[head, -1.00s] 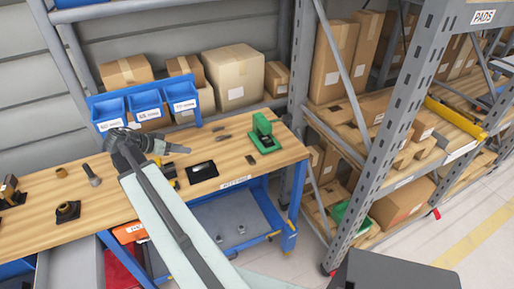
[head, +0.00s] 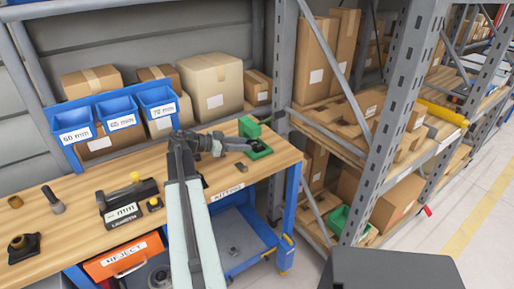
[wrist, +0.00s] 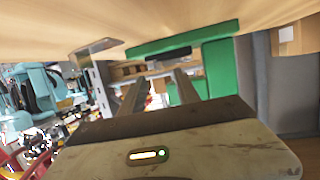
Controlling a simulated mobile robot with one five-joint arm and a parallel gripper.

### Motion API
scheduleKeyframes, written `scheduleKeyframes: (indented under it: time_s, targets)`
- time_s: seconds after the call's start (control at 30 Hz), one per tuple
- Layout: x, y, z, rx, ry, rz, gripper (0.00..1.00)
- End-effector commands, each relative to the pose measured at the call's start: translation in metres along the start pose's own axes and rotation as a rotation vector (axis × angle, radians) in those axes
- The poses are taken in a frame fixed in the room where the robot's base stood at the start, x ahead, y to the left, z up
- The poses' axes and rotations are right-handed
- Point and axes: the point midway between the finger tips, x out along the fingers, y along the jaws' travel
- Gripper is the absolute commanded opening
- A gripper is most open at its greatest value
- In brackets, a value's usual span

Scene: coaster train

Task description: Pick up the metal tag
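I cannot pick out the metal tag for certain. A small flat brownish piece (head: 207,182) lies near the bench's front edge, left of the green fixture (head: 254,138). In the wrist view, a thin greyish plate (wrist: 95,47) lies against the bench top, beside the green fixture (wrist: 218,65); it may be the same piece. My gripper (head: 240,146) reaches low over the bench towards the green fixture. In the wrist view, my gripper's fingers (wrist: 158,82) are apart with nothing seen held. A dark block (wrist: 160,55) shows beyond the fingertips, against the fixture.
The wooden bench (head: 75,225) holds a dark gauge box (head: 125,205) and several small parts at left. Blue bins (head: 115,113) stand behind. An orange reject drawer (head: 122,254) is below. A grey rack (head: 385,130) stands right of the bench.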

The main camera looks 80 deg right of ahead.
Motion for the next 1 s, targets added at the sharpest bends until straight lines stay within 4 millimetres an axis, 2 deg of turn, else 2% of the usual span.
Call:
scheduleKeyframes:
  time_s: [0.2, 0.43, 0.47, 0.5, 0.6, 1.0]
  targets:
    - [0.04, 0.002, 0.003, 0.0, 0.0, 0.004, 0.38]
    - [0.045, 0.002, 0.001, -0.001, 0.0, 0.001, 0.38]
    - [0.045, 0.002, 0.001, -0.001, 0.0, 0.001, 0.36]
    - [0.045, 0.002, 0.001, 0.0, 0.0, 0.002, 0.24]
    - [0.045, 0.002, 0.001, 0.0, 0.0, 0.002, 0.0]
    - [0.044, 0.002, -0.001, 0.0, 0.0, 0.002, 0.0]
